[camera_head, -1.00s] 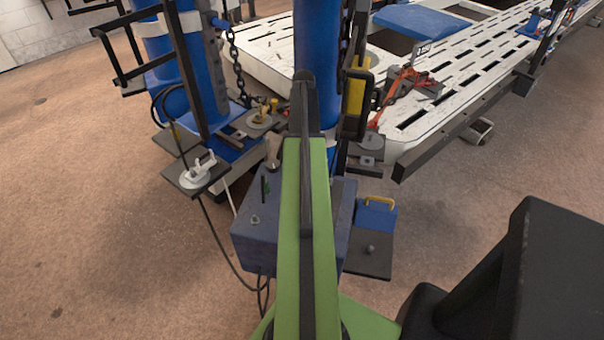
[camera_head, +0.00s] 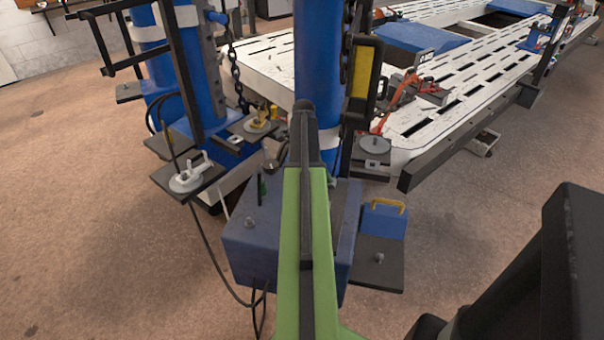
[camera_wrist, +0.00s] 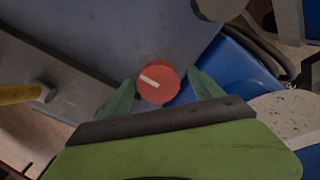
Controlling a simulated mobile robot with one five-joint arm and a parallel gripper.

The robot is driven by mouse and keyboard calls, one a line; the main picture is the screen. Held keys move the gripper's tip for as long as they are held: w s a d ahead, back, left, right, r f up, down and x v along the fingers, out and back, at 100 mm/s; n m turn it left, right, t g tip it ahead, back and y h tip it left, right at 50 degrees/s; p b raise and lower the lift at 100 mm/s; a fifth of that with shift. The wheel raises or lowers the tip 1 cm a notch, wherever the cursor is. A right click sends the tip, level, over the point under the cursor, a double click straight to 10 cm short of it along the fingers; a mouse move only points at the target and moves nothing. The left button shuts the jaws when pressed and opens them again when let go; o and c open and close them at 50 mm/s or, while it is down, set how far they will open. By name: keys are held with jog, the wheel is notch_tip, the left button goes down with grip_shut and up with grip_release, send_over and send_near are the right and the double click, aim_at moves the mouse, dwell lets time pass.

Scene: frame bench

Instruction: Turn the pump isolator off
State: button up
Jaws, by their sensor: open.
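A round red knob (camera_wrist: 158,82) with a white pointer line sits on a blue-grey surface in the wrist view; it looks like the isolator switch. The line points up-left to down-right in that picture. My gripper (camera_wrist: 160,78) is open, with one green fingertip on each side of the knob. I cannot tell whether either fingertip touches it. In the head view my green arm reaches over the blue box (camera_head: 248,255), and neither the knob nor my fingertips can be made out there.
A blue block with a yellow handle (camera_head: 384,220) stands right of the box, behind a dark plate (camera_head: 372,270). A white clamp (camera_head: 187,178) sits on a plate to the left. Blue posts (camera_head: 318,60) and a slotted white bench (camera_head: 450,110) stand behind. Cables hang below the box.

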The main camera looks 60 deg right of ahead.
jog(key=c, duration=1.4)
jog(key=n, duration=0.3)
jog(key=shift+w, duration=0.1)
jog(key=o, duration=1.4)
notch_tip(320, 180, up, 8)
jog(key=p, duration=0.8)
jog(key=shift+r, duration=0.15)
